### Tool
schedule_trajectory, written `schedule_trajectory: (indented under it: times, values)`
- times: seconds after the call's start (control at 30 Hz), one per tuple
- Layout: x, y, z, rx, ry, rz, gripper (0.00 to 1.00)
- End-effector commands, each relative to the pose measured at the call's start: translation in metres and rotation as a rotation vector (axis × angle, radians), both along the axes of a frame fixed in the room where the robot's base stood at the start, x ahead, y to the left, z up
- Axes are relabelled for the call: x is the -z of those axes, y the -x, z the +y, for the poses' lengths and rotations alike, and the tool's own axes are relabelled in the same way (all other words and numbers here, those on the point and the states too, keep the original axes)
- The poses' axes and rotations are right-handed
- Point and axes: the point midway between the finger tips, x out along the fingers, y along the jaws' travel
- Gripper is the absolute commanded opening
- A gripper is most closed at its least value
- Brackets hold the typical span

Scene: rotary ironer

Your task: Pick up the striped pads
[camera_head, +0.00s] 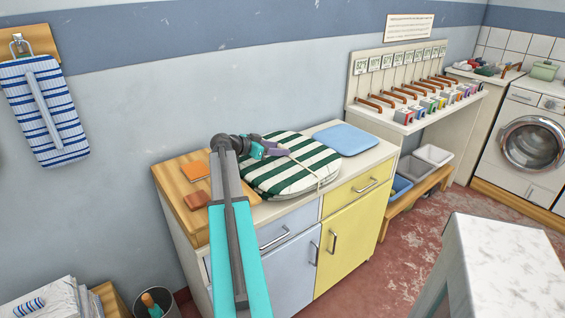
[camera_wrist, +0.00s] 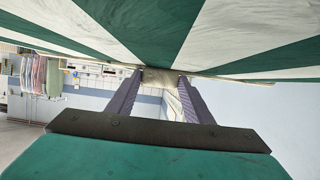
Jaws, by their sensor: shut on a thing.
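The striped pads (camera_head: 292,178) are round, flat and green-and-white, and lie on the counter top, one on another as far as I can tell. A thin cream cord (camera_head: 307,171) runs across them down over their front edge. My gripper (camera_head: 283,152) lies low over the upper middle of the pads, its purple fingers pointing right. In the wrist view the fingers of my gripper (camera_wrist: 158,82) are closed on a pale piece, seemingly the pads' cord, close against the stripes (camera_wrist: 140,38). The exact grip is partly hidden.
A blue folded pad (camera_head: 346,139) lies right of the striped pads. A marble-topped table (camera_head: 510,265) stands at front right.

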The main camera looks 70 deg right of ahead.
Motion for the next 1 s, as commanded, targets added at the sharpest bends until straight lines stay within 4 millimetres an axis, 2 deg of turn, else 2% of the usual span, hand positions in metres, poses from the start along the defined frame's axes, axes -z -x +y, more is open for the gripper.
schedule_trajectory:
  times: [0.37, 0.57, 1.0]
  values:
    - [-0.005, -0.001, 0.0, -0.001, 0.004, 0.002, 0.0]
    - [-0.017, -0.001, 0.0, -0.001, 0.005, 0.002, 0.0]
    - [-0.069, -0.001, -0.001, -0.001, 0.006, 0.001, 0.0]
